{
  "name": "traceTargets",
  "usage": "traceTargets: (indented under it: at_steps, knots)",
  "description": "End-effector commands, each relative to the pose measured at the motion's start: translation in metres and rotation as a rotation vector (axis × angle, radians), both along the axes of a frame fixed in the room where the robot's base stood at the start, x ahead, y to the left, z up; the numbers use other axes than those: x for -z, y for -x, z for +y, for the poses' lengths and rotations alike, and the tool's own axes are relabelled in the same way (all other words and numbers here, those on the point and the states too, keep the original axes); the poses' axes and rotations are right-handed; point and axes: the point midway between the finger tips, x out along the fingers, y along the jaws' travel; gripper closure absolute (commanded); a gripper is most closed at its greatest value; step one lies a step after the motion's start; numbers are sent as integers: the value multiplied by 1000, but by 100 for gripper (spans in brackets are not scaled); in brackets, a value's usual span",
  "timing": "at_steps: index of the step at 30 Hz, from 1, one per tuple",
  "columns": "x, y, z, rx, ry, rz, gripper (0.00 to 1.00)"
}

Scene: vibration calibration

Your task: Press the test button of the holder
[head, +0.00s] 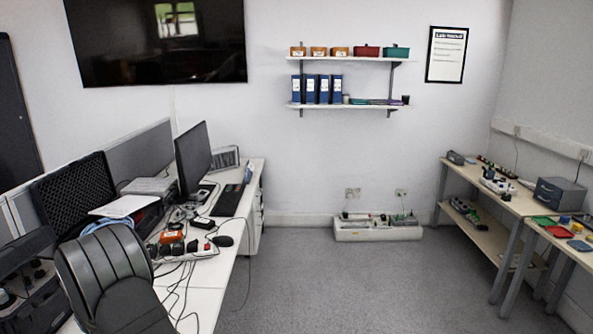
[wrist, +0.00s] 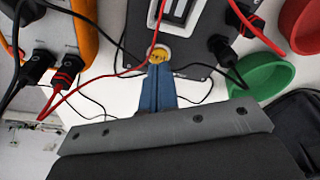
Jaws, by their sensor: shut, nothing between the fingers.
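In the wrist view the holder (wrist: 196,22) is a dark grey box with a light border and cables plugged into it. A round yellow button (wrist: 158,54) in a pale ring sits near its lower edge; I take it for the test button. My gripper (wrist: 157,67) has blue fingers, shut together and empty. The fingertips lie right at the lower edge of the button in the picture and hide part of its ring. I cannot tell whether they touch it or whether it is pressed. I cannot make out the holder or the fingers in the head view.
In the wrist view, an orange-edged device (wrist: 85,12) with black and red plugs is on the left. A green bowl (wrist: 262,78) and a red bowl (wrist: 303,22) are on the right. Red and black cables cross near the fingers. The desk (head: 207,270) is cluttered; the floor (head: 330,280) is clear.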

Motion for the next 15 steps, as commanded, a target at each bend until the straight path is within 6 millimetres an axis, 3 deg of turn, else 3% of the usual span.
traceTargets:
  at_steps: [15]
  knots:
    - [5, 0, 0, 0, 0, 1, 100]
